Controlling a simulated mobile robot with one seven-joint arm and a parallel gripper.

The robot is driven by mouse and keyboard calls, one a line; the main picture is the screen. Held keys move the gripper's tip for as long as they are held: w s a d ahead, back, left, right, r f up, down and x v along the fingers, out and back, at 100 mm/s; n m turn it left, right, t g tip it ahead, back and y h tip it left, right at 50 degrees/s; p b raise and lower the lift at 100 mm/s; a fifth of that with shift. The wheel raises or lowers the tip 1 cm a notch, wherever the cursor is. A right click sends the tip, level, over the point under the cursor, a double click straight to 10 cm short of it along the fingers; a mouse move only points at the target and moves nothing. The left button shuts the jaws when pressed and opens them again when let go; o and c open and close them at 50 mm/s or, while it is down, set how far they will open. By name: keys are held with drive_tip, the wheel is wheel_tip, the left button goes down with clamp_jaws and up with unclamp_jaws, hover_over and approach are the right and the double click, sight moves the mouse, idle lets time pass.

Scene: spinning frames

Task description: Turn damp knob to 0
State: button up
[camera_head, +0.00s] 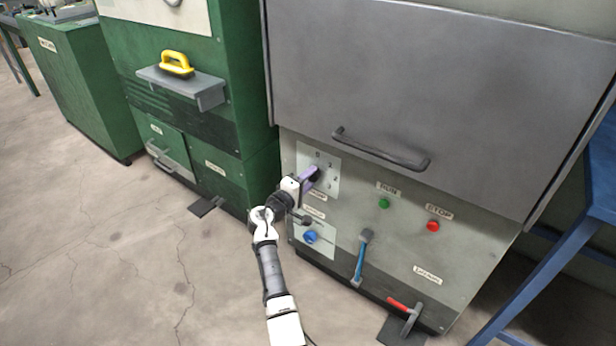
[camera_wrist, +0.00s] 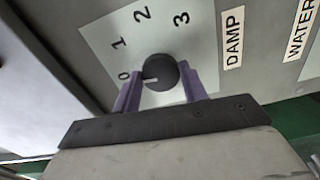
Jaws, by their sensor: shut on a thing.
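The damp knob (camera_wrist: 161,69) is round and black, on a pale dial plate (camera_wrist: 103,45) numbered 0 to 3, with a DAMP label (camera_wrist: 232,38) beside it. Its white pointer mark faces left in the wrist view, toward the 0 (camera_wrist: 124,76). My gripper (camera_wrist: 159,76) has its purple fingers on either side of the knob and is shut on it. In the head view, my gripper (camera_head: 308,182) reaches the upper left dial of the grey machine and partly hides the knob.
Below the dial are a blue knob (camera_head: 310,237) and a blue-handled lever (camera_head: 360,258). A green button (camera_head: 384,203) and red button (camera_head: 433,226) sit to the right. A door handle (camera_head: 380,150) juts out above. Green cabinets (camera_head: 75,80) stand left; the floor there is open.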

drive_tip(key=shift+r+n, duration=0.15)
drive_tip(key=shift+n, duration=0.45)
drive_tip(key=shift+w+p, duration=0.1)
drive_tip(key=shift+p, duration=0.2)
drive_tip(key=o, duration=1)
drive_tip(key=shift+c, duration=0.2)
